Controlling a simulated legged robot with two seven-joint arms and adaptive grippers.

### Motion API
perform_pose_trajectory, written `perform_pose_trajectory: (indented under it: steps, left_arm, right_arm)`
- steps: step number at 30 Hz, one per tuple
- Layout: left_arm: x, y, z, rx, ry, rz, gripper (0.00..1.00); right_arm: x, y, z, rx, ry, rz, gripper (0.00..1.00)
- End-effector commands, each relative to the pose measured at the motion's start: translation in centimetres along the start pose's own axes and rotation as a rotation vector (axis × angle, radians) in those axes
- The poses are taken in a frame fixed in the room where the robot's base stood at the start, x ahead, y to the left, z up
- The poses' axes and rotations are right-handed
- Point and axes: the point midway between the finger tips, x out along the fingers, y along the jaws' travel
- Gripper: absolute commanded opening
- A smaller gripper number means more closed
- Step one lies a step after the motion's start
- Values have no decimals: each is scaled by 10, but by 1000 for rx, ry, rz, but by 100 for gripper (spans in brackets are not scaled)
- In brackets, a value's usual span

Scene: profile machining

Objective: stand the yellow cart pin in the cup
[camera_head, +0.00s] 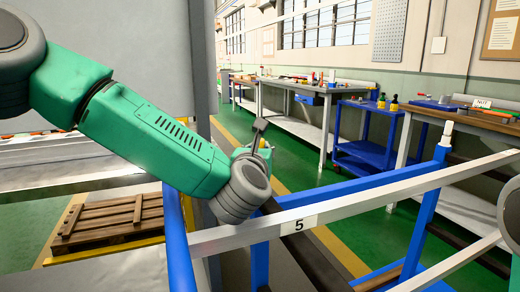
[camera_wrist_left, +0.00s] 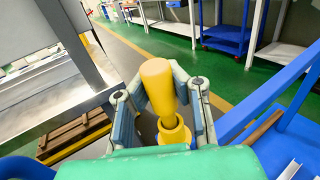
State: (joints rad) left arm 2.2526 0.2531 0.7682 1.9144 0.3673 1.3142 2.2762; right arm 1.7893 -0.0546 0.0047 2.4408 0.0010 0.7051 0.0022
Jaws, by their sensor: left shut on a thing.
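My left gripper (camera_wrist_left: 160,92) is shut on the yellow pin (camera_wrist_left: 158,82), with a finger on each side of it in the left wrist view. The pin's thick rounded end points toward the top of that view. Below it is a wider yellow collar (camera_wrist_left: 175,134); I cannot tell whether this is part of the pin or the cup. I cannot make out the cup surely. My right gripper is out of view.
The cart's pale rail (camera_head: 375,190), labelled 5, and blue posts (camera_head: 425,215) cross the foreground. A wooden pallet (camera_head: 110,218) lies at left. A blue trolley (camera_head: 365,137) and workbenches stand at the back. Green floor lies open between.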

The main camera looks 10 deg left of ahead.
Motion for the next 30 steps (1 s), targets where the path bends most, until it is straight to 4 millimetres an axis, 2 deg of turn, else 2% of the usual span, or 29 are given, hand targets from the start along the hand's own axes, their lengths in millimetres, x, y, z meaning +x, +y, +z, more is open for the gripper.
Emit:
perform_pose_trajectory:
  steps: [21, 30]
  left_arm:
    - [0, 0, -19, 0, -1, 0, 0]
    - [0, 0, -17, 0, -1, 0, 0]
  right_arm:
    - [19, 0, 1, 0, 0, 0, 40]
    - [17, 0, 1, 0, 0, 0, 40]
